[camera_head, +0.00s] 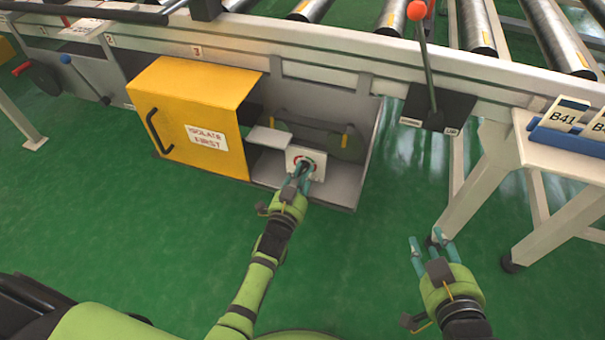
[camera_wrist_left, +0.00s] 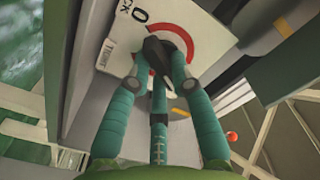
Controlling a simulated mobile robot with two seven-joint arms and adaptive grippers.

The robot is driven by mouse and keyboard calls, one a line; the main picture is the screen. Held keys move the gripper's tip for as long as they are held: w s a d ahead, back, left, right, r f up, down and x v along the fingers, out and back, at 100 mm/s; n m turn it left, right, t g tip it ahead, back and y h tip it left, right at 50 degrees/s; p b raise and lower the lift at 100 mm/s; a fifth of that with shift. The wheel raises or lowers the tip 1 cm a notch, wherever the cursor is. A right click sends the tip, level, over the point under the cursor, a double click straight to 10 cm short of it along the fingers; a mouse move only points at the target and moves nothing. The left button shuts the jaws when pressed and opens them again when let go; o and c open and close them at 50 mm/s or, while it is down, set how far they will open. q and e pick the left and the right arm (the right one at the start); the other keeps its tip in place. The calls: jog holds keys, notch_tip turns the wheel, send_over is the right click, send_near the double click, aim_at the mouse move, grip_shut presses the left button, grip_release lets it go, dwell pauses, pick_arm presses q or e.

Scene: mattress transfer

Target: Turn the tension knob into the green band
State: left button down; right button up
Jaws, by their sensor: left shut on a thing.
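The tension knob is black and sits on a white dial plate (camera_head: 309,158) inside the open cabinet, below the conveyor. In the left wrist view the knob (camera_wrist_left: 156,52) is between my left gripper's fingers, in front of a red arc on the plate (camera_wrist_left: 201,29). Lettering including "TIGHT" shows on the plate's left; no green band is visible, and fingers cover part of the dial. My left gripper (camera_head: 301,175) is shut on the knob, and it fills the left wrist view (camera_wrist_left: 157,82). My right gripper (camera_head: 430,243) is open and empty above the floor, right of the cabinet.
The yellow cabinet door (camera_head: 190,118), labelled "ISOLATE FIRST", stands open left of the dial. A red-tipped lever (camera_head: 428,62) rises at the conveyor frame. A white table (camera_head: 560,158) with a blue card holder (camera_head: 566,138) stands at right. Green floor between is clear.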

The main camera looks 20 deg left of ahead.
pick_arm(q)
jog(key=c, duration=1.1)
grip_release()
jog(key=shift+s, duration=0.2)
jog(key=s, duration=1.1)
jog(key=shift+s+a, duration=0.2)
jog(key=shift+s, duration=0.05)
jog(key=shift+r, duration=0.1)
